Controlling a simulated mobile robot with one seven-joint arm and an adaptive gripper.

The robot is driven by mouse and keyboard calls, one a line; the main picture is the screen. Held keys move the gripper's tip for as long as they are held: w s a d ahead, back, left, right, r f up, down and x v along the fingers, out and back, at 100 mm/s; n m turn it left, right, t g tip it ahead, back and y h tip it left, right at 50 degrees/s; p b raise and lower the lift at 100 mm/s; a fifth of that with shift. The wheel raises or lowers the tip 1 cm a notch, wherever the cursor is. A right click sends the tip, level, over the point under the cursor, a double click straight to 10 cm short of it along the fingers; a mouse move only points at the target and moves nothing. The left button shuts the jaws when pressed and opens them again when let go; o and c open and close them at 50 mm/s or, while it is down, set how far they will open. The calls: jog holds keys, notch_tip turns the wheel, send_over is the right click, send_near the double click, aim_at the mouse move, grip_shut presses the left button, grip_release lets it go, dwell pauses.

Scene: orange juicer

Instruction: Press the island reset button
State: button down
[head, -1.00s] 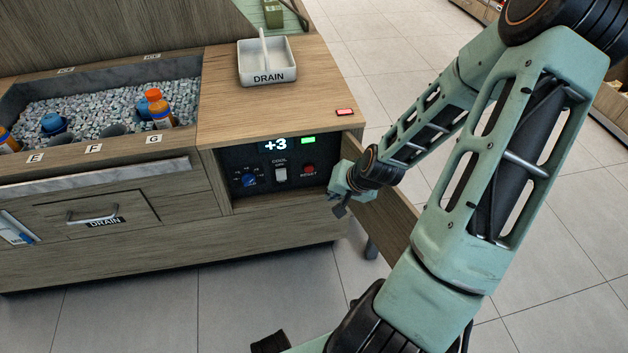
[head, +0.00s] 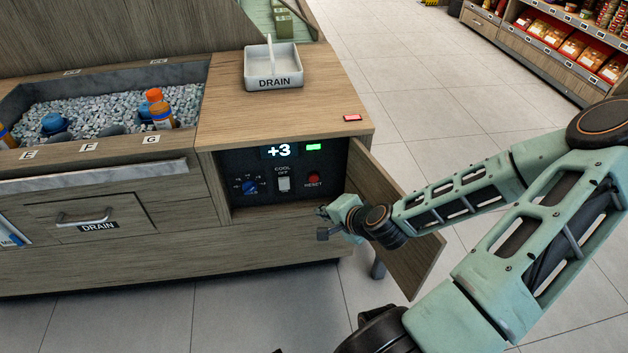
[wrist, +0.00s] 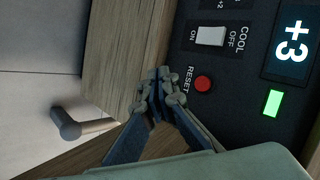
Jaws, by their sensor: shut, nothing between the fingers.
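The red RESET button (head: 314,179) sits at the right of the dark control panel (head: 268,194) inside the island's open compartment. It also shows in the wrist view (wrist: 203,83), with the RESET label beside it. My gripper (head: 322,212) is just in front of the compartment's lower right part, below and slightly right of the button. In the wrist view my gripper (wrist: 160,78) is shut and empty, with its tips to the left of the button and apart from it in the picture. How far the tips are from the panel is hard to tell.
The panel has a blue knob (head: 249,187), a white COOL switch (head: 284,184), a "+3" display (head: 279,152) and a green light (head: 314,147). The open wooden door (head: 394,212) stands right of the compartment, behind my wrist. A DRAIN tray (head: 273,80) sits on top.

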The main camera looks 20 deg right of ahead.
jog(key=w+d, duration=0.1)
jog(key=w, duration=0.7)
jog(key=shift+w+d, duration=0.3)
jog(key=shift+d, duration=0.1)
jog(key=shift+w, duration=0.1)
dwell(1.1)
jog(key=shift+w+d, duration=0.1)
jog(key=shift+w, duration=0.2)
jog(key=shift+w, duration=0.45)
dwell(0.8)
jog(key=shift+s, duration=0.85)
jog(key=shift+s+a+p, duration=0.1)
jog(key=shift+s+a, duration=0.1)
jog(key=shift+s, duration=0.6)
jog(key=shift+s+a+p, duration=0.1)
jog(key=shift+s+a, duration=0.1)
jog(key=shift+s, duration=0.65)
jog(key=shift+s+a+p, duration=0.1)
jog(key=shift+s+a, duration=0.1)
jog(key=shift+s, duration=0.6)
